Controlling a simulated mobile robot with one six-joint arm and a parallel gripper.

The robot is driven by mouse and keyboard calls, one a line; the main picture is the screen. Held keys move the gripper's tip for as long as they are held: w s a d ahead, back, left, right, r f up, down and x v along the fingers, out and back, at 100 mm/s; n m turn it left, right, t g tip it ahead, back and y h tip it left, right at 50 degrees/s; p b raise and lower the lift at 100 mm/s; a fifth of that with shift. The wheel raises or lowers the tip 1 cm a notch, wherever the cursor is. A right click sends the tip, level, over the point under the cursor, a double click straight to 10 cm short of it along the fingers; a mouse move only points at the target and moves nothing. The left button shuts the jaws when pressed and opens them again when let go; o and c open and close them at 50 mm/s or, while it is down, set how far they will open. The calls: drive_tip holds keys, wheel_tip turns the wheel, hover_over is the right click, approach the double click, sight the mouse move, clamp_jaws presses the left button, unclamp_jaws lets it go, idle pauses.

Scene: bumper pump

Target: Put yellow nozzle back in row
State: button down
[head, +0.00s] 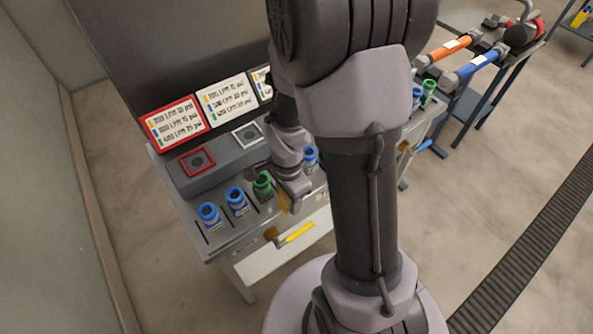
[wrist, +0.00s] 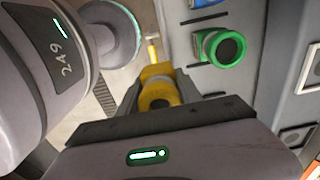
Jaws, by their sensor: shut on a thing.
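The yellow nozzle (wrist: 158,92) is between the fingers of my gripper (wrist: 160,100) in the wrist view, with its dark round opening facing the camera. My gripper is shut on it. In the head view my gripper (head: 290,194) is over the row, just right of the green nozzle (head: 263,186), and a bit of yellow (head: 284,203) shows under it. The green nozzle also shows in the wrist view (wrist: 221,48), beside the yellow one and apart from it. I cannot tell whether the yellow nozzle touches the panel; its base is hidden.
Blue nozzles (head: 209,213) (head: 237,201) stand left of the green one, and another (head: 310,158) stands right of my gripper. A yellow-handled lever (head: 298,233) sticks out of the front. Signs (head: 174,122) stand behind the row. My arm hides the middle of the panel.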

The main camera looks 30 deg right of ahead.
drive_tip(key=w+d, duration=0.1)
drive_tip(key=w, duration=0.2)
drive_tip(key=w+d+b, duration=0.1)
drive_tip(key=w+d, duration=0.1)
drive_tip(key=w, duration=0.1)
drive_tip(key=w+d+f, duration=0.1)
drive_tip(key=w+d, duration=0.1)
drive_tip(key=w, duration=0.1)
drive_tip(key=shift+w, duration=0.2)
wheel_tip(320, 180, down, 4)
drive_tip(key=shift+s+a+r+b, duration=0.1)
drive_tip(key=shift+r+b, duration=0.15)
drive_tip(key=shift+b, duration=0.85)
drive_tip(key=shift+f, duration=0.2)
drive_tip(key=c, duration=0.8)
unclamp_jaws()
